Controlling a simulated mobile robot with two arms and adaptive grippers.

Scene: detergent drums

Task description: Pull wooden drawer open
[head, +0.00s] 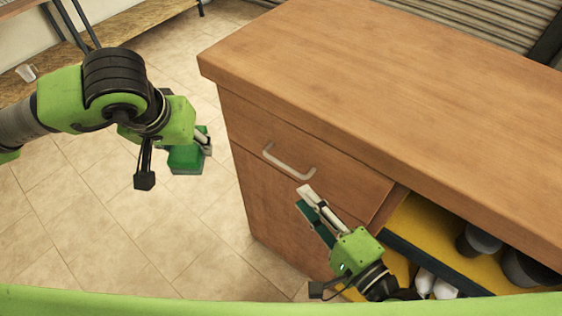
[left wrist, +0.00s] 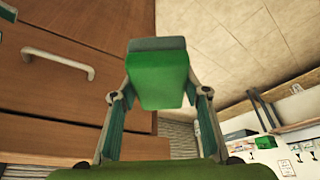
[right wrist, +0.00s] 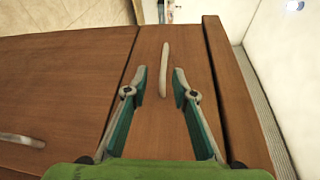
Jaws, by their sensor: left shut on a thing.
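The wooden drawer (head: 300,150) is at the top of the brown cabinet and looks closed, its front carrying a pale bar handle (head: 289,164). My right gripper (head: 306,194) is open and empty just in front of the drawer, below the handle in the head view. In the right wrist view the handle (right wrist: 164,68) lies ahead, in line with the gap between the fingertips; I cannot tell whether they touch it. My left gripper (head: 199,147) is shut on a green block (head: 185,160), left of the cabinet. The block (left wrist: 158,78) also shows in the left wrist view.
The wooden countertop (head: 390,75) overhangs the drawer front. To the drawer's right is an open compartment with a yellow shelf (head: 425,225) holding dark and white items. A second handle (right wrist: 22,140) shows in the right wrist view. The tiled floor (head: 75,220) at left is clear.

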